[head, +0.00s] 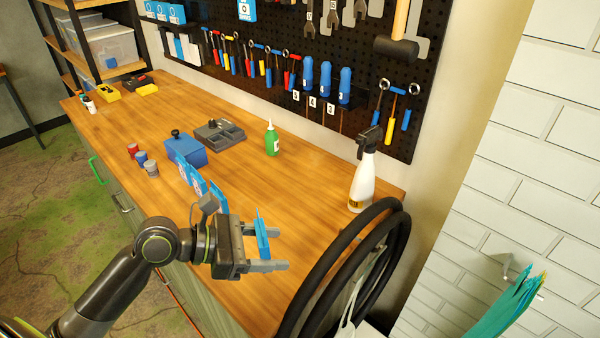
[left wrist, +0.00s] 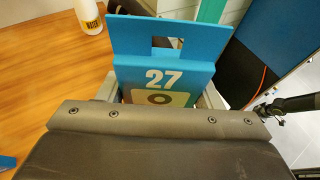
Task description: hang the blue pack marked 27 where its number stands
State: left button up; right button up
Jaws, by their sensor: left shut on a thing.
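My left gripper (head: 268,246) is shut on the blue pack (head: 262,236) and holds it over the front right part of the bench. In the left wrist view the pack (left wrist: 160,62) faces me, with a white 27 and a cut-out slot near its top edge. Other blue packs (head: 200,184) stand in a row on the bench behind my left wrist. More blue packs (head: 165,12) hang at the top left of the black pegboard (head: 270,85), and another blue pack (head: 246,10) hangs at its top middle. I cannot read a 27 on the board. My right gripper is not in view.
Black tyres (head: 345,262) stand at the bench's right end, close to my left gripper. A white spray bottle (head: 363,185) and a green bottle (head: 272,140) stand on the wooden bench (head: 305,190). A blue box (head: 186,152) and a grey tray (head: 220,135) sit further left. Tools hang on the board.

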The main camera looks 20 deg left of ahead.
pick_arm(q)
jog(key=w+a+f+n+t+y+p, duration=0.3)
jog(key=w+a+n+t+y+p, duration=0.1)
jog(key=w+a, duration=0.8)
jog(key=w+n+y+p, duration=0.1)
jog(key=n+p, duration=0.1)
jog(key=p, duration=0.1)
jog(key=shift+w+a+t+y+p, duration=0.15)
jog(key=shift+w+t+y+p, duration=0.1)
jog(key=shift+t+y+p, duration=0.1)
notch_tip(320, 180, down, 5)
jog(key=shift+b, duration=0.35)
notch_tip(320, 180, down, 3)
jog(key=shift+f, duration=0.7)
jog(key=shift+f, duration=0.15)
